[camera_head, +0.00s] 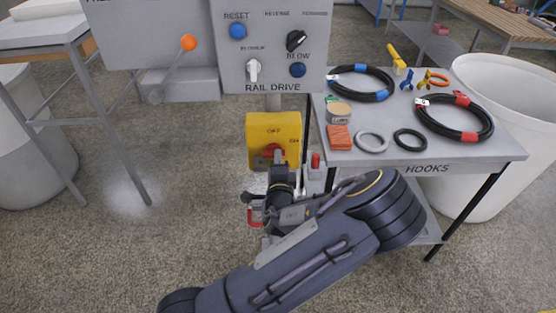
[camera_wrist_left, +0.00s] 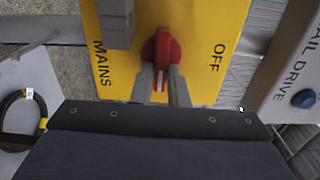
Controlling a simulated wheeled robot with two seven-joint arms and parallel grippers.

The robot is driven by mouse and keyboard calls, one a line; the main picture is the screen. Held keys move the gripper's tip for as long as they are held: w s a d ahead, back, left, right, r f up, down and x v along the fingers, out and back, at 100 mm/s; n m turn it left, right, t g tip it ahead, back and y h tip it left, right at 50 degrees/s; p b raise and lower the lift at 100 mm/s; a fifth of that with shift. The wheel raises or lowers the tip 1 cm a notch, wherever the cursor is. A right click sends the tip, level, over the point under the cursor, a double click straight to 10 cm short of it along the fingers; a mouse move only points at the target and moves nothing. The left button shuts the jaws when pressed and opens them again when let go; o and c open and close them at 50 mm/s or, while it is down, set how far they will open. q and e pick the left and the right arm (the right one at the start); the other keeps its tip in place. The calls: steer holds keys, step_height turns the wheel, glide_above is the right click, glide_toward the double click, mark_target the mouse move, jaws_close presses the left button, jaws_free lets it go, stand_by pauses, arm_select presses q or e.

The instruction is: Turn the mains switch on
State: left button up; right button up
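The mains switch is a yellow box (camera_head: 287,124) below the rail drive panel in the head view. Its red rotary knob (camera_head: 273,151) is partly hidden by my left gripper (camera_head: 277,168). In the left wrist view the yellow face (camera_wrist_left: 205,30) carries the words MAINS on the left and OFF on the right. The red knob (camera_wrist_left: 161,46) stands between them, its ridge with a white mark lying between my two fingers (camera_wrist_left: 161,82). The fingers appear closed against both sides of the ridge. My right gripper is in neither view.
The rail drive panel (camera_head: 267,14) with knobs and buttons hangs just above the box. A grey hooks table (camera_head: 440,151) with coiled hoses (camera_head: 452,118) and rings stands to the right, before a white bin (camera_head: 510,130). A lever with an orange ball (camera_head: 188,42) is at upper left.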

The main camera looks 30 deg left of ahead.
arm_select(q)
steer(key=o, duration=0.4)
steer(key=v, duration=0.8)
steer(key=shift+a+f, duration=0.1)
